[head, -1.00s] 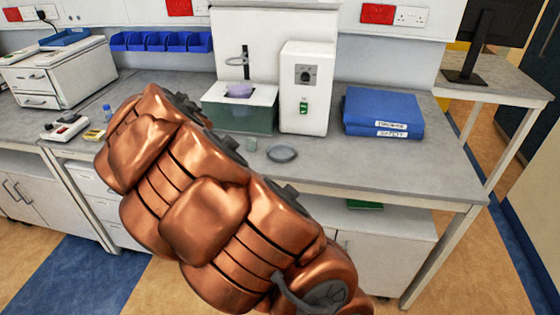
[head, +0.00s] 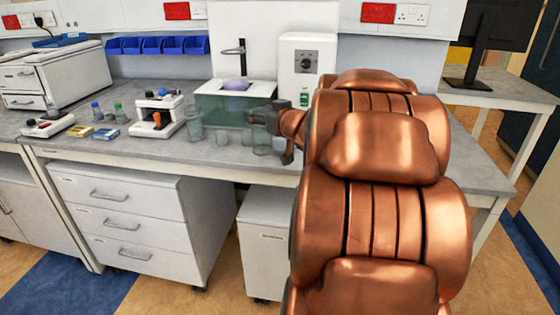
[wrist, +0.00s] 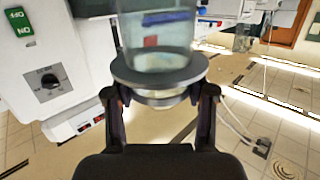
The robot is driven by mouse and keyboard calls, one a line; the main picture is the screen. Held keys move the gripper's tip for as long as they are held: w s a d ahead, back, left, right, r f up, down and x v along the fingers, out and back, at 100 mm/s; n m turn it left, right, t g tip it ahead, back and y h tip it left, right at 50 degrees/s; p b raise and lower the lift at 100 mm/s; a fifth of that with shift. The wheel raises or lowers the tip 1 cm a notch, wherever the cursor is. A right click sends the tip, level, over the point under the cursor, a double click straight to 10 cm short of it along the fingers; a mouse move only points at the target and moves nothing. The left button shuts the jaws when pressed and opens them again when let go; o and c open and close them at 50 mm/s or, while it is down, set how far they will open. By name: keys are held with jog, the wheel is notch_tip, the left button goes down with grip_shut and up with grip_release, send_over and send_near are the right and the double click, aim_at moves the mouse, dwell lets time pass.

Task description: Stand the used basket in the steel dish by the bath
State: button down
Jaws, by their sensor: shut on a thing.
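My gripper (head: 273,133) is over the front of the bench, right of the bath (head: 232,110). In the wrist view my gripper (wrist: 158,93) is shut on a grey round collar with a clear cylinder, which I take for the used basket (wrist: 157,44). Blue and red patches show through its clear wall. In the head view a clear cylinder (head: 262,144) shows just below the fingers; I cannot tell whether it touches the bench. The steel dish is not visible now; my arm and gripper cover that part of the bench.
A small clear beaker (head: 248,138) stands close left of my gripper. The white control box (head: 303,62) stands behind my gripper. Blue bins (head: 158,46) line the back.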

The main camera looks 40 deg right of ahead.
jog(key=s, duration=0.1)
jog(key=s+f+b, duration=0.1)
jog(key=s, duration=0.1)
jog(key=shift+d+f, duration=0.25)
jog(key=shift+d, duration=0.15)
jog(key=w+d+f+b, duration=0.1)
jog(key=w+d+f, duration=0.4)
jog(key=w+d, duration=0.4)
jog(key=shift+w+d+b, duration=0.25)
jog(key=shift+d+b, duration=0.15)
jog(key=shift+d, duration=1.35)
jog(key=shift+f, duration=0.1)
jog(key=shift+c, duration=1.9)
grip_release()
